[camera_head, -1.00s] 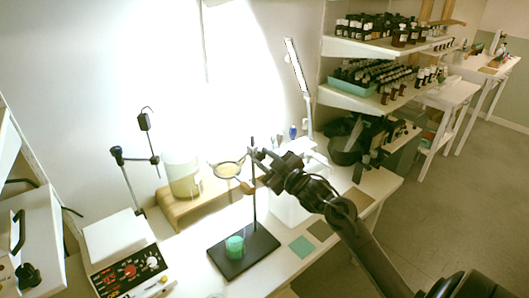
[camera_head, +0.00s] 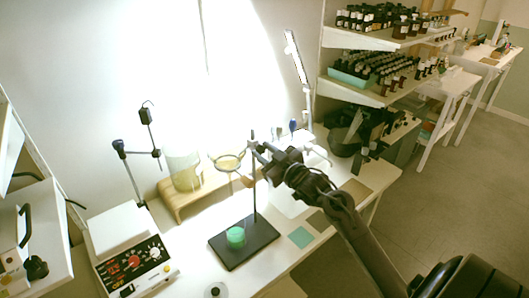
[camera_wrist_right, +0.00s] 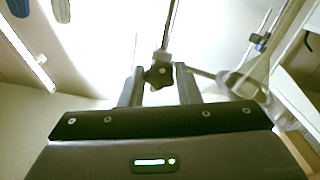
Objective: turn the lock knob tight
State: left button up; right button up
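The lock knob (camera_wrist_right: 159,75) is a dark, lobed knob on the clamp of the stand's thin rod. In the right wrist view it sits between the two fingertips of my right gripper (camera_wrist_right: 160,88), with a finger on each side. Whether the fingers touch it is hard to tell. In the head view the right gripper (camera_head: 262,152) is at the rod (camera_head: 254,185), level with the ring (camera_head: 228,162). My left gripper is not in view.
A glass beaker (camera_head: 184,170) stands on a wooden riser (camera_head: 172,207) behind the stand. Shelves of dark bottles (camera_head: 375,62) are at the right.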

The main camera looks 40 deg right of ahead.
jog(key=o, duration=0.4)
jog(key=shift+c, duration=0.2)
jog(key=s+b, duration=0.2)
jog(key=s, duration=0.5)
jog(key=shift+s+d, duration=0.3)
jog(key=shift+s, duration=0.1)
